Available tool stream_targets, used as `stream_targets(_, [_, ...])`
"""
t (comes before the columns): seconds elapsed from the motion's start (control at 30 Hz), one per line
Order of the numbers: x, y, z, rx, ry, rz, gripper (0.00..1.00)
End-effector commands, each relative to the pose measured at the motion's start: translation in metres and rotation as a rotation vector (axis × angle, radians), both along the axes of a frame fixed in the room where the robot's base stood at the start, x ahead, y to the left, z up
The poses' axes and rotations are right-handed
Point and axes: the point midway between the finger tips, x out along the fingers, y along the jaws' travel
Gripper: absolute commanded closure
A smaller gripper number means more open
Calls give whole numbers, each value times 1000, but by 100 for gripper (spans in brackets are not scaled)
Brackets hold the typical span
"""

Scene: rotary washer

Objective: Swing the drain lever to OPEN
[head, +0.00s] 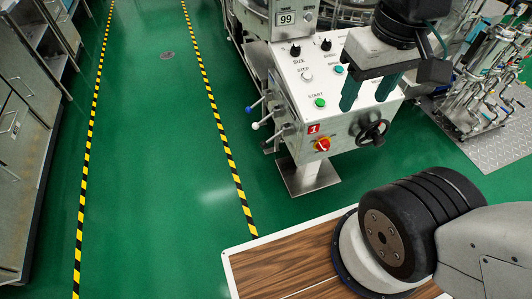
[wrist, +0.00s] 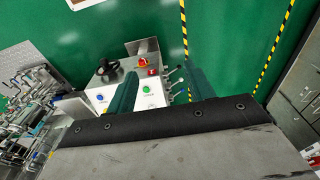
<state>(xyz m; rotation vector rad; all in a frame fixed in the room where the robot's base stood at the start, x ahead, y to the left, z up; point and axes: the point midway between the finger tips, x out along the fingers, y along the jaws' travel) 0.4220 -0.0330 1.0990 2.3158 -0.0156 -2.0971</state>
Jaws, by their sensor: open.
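Several small levers stick out from the left side of the white control box (head: 335,110). One has a blue tip (head: 249,109), one a white tip (head: 256,126), and a darker one (head: 267,146) sits lowest. No label by them is readable, so I cannot tell which is the drain lever or its position. In the wrist view the levers (wrist: 174,79) show just left of the right finger. My gripper (head: 370,91) is open and empty, its two green fingers apart in front of the panel, to the right of the levers. It also shows in the wrist view (wrist: 161,92).
The box carries a green START button (head: 320,102), knobs, a red-yellow rotary switch (head: 322,144) and a black handwheel (head: 373,132). A pipe rack (head: 490,85) stands at right. A wooden tabletop (head: 280,265) lies in front. Green floor (head: 150,150) left of the levers is clear.

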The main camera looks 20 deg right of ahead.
Motion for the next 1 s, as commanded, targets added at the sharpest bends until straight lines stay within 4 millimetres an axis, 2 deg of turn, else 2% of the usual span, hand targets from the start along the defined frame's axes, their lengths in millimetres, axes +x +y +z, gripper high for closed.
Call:
stream_targets(0.17, [23, -12, -6, -115, 120, 53, 47])
stream_targets(0.27, [46, -24, -13, -224, 219, 104, 47])
stream_targets(0.57, [133, -54, -45, -587, 483, 297, 47])
stream_targets(0.77, [198, -58, -84, -837, 618, 457, 47])
stream_targets(0.87, [231, -54, -111, -964, 669, 546, 47])
stream_targets(1.0, [274, -42, -156, -1141, 722, 685, 47])
